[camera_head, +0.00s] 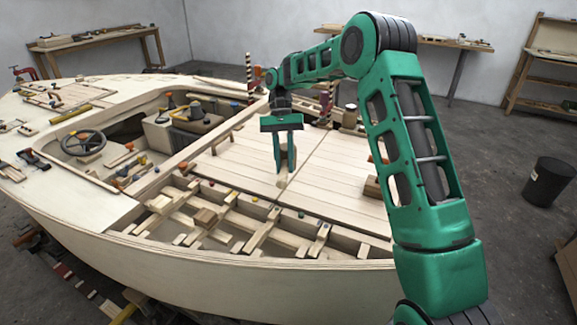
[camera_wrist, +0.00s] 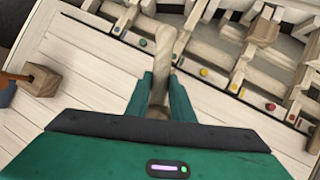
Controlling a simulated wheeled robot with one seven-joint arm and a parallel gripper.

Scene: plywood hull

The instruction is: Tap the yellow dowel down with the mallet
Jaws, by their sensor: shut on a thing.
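My gripper (camera_head: 283,160) is over the boat's deck, pointing down. Its fingers are shut on a pale wooden piece that I take to be the mallet (camera_wrist: 182,45). In the wrist view it is rod-like with a rounded end, and it reaches beyond the fingers (camera_wrist: 158,98). Its lower part is partly hidden, and I cannot make out its whole shape. The yellow dowel (camera_wrist: 204,72) shows as a small yellow top in the pale rail, to the right of the held piece and apart from it.
Several other coloured dowel tops line the rail, among them a green one (camera_wrist: 143,42) and a red one (camera_wrist: 270,106). A wooden block (camera_wrist: 41,80) lies on the deck planks. Open hull ribs (camera_head: 240,230) lie beyond the rail. Two striped posts (camera_head: 250,72) stand behind.

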